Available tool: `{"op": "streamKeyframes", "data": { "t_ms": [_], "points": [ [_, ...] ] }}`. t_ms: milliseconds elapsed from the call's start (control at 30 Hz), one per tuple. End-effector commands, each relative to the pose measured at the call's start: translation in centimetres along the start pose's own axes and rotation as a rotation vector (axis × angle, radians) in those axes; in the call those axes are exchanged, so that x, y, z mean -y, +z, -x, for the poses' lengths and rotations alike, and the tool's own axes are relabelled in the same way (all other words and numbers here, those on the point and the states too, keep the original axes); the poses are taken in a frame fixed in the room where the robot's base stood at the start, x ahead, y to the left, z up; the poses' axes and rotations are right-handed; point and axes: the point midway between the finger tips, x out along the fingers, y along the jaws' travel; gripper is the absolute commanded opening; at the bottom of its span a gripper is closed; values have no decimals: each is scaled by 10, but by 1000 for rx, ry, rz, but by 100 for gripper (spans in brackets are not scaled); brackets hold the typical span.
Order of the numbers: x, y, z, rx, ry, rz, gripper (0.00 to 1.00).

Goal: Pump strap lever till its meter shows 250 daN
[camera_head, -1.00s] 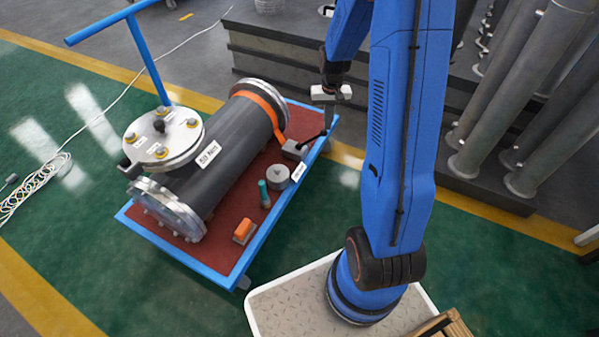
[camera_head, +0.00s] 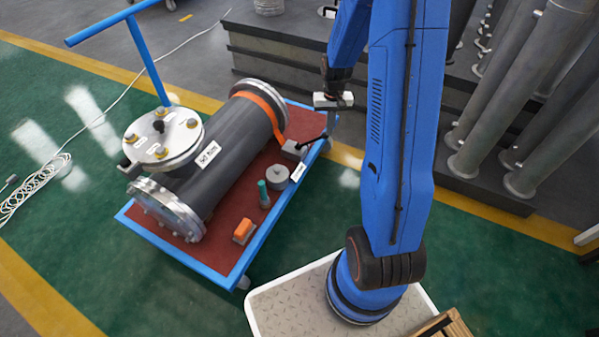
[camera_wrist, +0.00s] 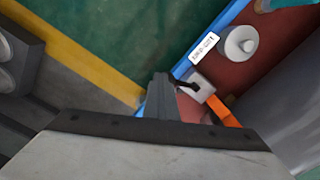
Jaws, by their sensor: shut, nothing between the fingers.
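The strap lever (camera_head: 314,139) is a thin black handle rising from a small grey ratchet block (camera_head: 292,150) on the red trolley bed. In the wrist view the dark lever (camera_wrist: 187,86) and the grey block (camera_wrist: 201,89) lie just right of my fingers. An orange strap (camera_head: 263,106) wraps the dark pipe and runs to the block. My gripper (camera_head: 331,129) is shut and empty at the lever's outer end; its dark fingers also show in the wrist view (camera_wrist: 160,80). I cannot tell whether they touch the lever. I can make out no meter reading.
The blue-edged trolley (camera_head: 253,248) carries the flanged shell (camera_head: 225,150), a grey cylinder (camera_head: 278,175), a green-topped post (camera_head: 264,193) and an orange item (camera_head: 243,230). A dark stepped plinth (camera_head: 275,65) stands behind. Green floor to the right is free.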

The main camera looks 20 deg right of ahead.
Motion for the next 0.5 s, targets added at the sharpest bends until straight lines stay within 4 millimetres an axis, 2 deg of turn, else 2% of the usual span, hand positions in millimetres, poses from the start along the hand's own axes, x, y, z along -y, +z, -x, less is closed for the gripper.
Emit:
{"op": "streamKeyframes", "data": {
  "t_ms": [500],
  "points": [
    [1, -1, -28, -5, -5, 1, 0]
  ]
}}
